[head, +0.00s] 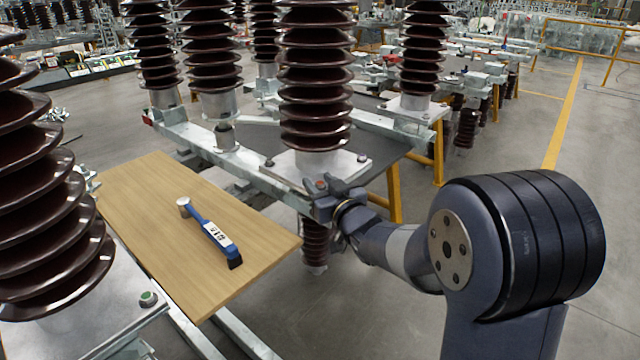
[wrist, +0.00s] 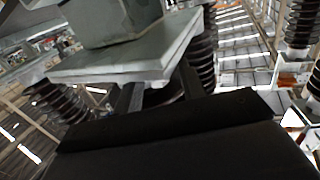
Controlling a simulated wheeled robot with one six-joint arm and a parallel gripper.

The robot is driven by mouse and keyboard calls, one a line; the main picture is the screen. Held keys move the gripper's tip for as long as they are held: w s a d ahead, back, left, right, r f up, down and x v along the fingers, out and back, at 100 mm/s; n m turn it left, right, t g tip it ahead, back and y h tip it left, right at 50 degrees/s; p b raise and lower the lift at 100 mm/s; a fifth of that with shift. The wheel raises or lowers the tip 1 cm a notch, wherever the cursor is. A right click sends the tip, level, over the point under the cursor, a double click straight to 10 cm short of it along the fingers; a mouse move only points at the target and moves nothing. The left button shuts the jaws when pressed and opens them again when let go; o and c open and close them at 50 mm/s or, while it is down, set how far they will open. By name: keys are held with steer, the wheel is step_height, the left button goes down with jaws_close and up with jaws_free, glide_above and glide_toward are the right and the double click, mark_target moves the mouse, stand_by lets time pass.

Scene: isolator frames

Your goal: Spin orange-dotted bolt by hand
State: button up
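The orange-dotted bolt (head: 320,184) shows as a small orange top at the near corner of the base plate under the middle brown insulator. My gripper (head: 326,190) is at that corner, its fingers close around the bolt in the head view. In the wrist view, two dark fingers (wrist: 158,88) stand apart below the pale plate (wrist: 125,62), with a gap between them. I cannot make out the bolt there, and contact with it cannot be told.
A wooden board (head: 150,215) at the left carries a blue torque wrench (head: 212,232). A green-dotted bolt (head: 148,298) sits on the near left plate. Plain bolts (head: 362,158) sit at other plate corners. A brown insulator (head: 315,242) hangs below the frame. Open floor lies at the right.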

steer(key=shift+w+a, duration=0.1)
steer(key=shift+w, duration=0.1)
steer(key=shift+c, duration=0.6)
jaws_close()
steer(key=shift+f+m+t+h+b, duration=0.15)
steer(key=shift+m+t+h+b, duration=0.15)
steer(key=shift+m+h+b, duration=0.6)
